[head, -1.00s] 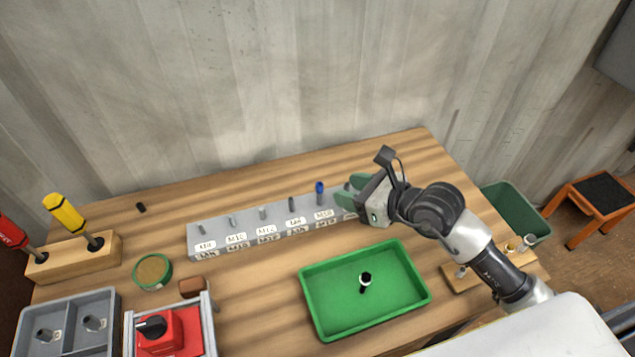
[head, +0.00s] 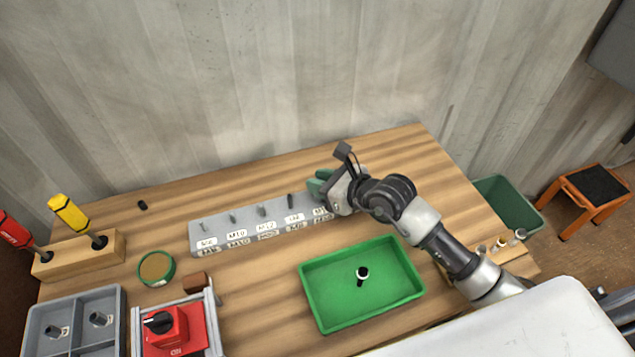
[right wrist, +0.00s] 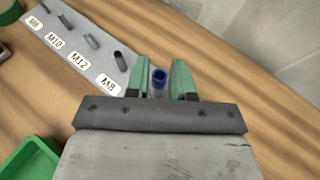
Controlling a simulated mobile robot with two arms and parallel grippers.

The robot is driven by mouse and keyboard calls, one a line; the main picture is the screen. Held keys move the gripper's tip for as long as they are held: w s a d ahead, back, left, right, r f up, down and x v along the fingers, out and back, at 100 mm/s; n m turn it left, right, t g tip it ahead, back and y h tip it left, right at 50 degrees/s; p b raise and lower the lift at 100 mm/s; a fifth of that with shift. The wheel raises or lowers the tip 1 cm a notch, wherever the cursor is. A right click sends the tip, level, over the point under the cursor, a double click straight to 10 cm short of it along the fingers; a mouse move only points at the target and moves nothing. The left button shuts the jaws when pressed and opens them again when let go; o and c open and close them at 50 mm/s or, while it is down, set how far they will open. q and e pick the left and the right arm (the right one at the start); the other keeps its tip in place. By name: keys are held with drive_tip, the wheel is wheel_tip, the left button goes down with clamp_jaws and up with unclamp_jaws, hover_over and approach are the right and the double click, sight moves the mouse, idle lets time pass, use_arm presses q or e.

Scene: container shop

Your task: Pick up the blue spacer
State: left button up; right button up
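The blue spacer (right wrist: 159,77) shows in the right wrist view as a blue ring on top of a peg, between the two green fingers of my right gripper (right wrist: 164,80). The fingers are apart, with a gap on each side of the spacer. In the head view my right gripper (head: 318,187) is at the right end of the grey peg rack (head: 222,241), and it hides the spacer there. My left gripper is not in view.
A green tray (head: 330,312) with a black and white part (head: 362,275) lies in front of the rack. Other pegs stand left of the gripper on the rack. A yellow screwdriver (head: 70,215) in a wooden block, a round tin (head: 156,267) and a red switch box (head: 168,335) are at left.

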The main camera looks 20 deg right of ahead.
clamp_jaws()
drive_tip(key=shift+r, duration=0.1)
drive_tip(key=shift+r, duration=0.25)
drive_tip(key=s+d+r+b, duration=0.2)
drive_tip(key=d+r+b, duration=0.3)
drive_tip(key=d+r, duration=0.55)
drive_tip(key=s+a+f+n+g+y, duration=0.3)
drive_tip(key=s+a+f, duration=0.4)
drive_tip(key=s+f, duration=0.15)
drive_tip(key=w+d+r+m+t+h, duration=0.3)
drive_tip(key=w+d+r, duration=0.5)
drive_tip(key=shift+r, duration=0.15)
